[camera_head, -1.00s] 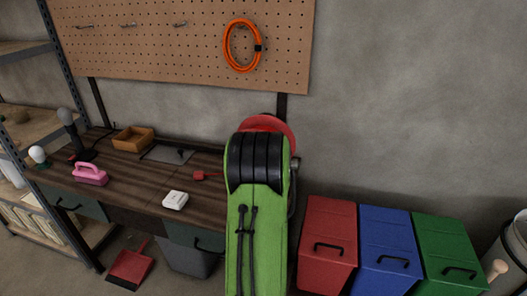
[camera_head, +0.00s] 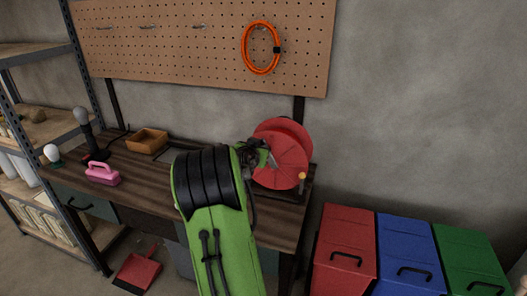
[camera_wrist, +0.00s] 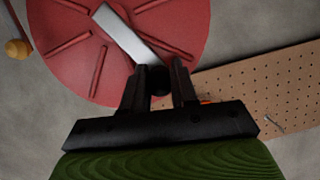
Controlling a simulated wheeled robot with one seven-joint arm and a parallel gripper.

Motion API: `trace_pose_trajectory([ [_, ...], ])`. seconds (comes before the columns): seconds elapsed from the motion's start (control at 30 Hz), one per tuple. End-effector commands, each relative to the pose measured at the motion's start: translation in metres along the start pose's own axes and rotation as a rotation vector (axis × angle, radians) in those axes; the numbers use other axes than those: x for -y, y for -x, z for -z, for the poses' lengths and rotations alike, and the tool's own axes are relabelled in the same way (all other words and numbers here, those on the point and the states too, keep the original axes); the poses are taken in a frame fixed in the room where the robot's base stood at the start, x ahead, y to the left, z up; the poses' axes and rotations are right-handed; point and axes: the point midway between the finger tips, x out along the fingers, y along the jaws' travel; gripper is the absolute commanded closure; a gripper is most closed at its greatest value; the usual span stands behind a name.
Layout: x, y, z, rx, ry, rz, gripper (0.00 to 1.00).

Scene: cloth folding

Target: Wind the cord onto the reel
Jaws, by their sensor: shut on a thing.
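The red reel (camera_head: 283,155) stands on the right end of the workbench. In the wrist view, its red disc (camera_wrist: 70,55) fills the upper left, with a grey metal crank arm (camera_wrist: 128,36) across its face. My gripper (camera_head: 256,150) is at the left side of the reel. In the wrist view, my gripper (camera_wrist: 158,75) is shut on the dark crank grip (camera_wrist: 158,83) at the end of that arm. A wooden knob (camera_wrist: 17,48) sits beside the disc. An orange coil of cord (camera_head: 261,47) hangs on the pegboard. I cannot make out any cord on the reel.
Red (camera_head: 345,245), blue (camera_head: 407,245) and green (camera_head: 468,250) bins stand at the right. A shelf (camera_head: 40,130) is at the left. My arm hides part of the bench.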

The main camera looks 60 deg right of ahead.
Motion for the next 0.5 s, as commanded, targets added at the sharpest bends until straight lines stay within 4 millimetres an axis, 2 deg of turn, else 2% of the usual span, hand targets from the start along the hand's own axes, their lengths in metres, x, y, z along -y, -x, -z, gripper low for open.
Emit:
trace_pose_trajectory([
  [0.17,0.0076,-0.002,-0.0083,0.011,0.082,-0.025,1.0],
  [0.5,0.011,-0.0032,-0.0115,0.015,0.142,-0.048,1.0],
])
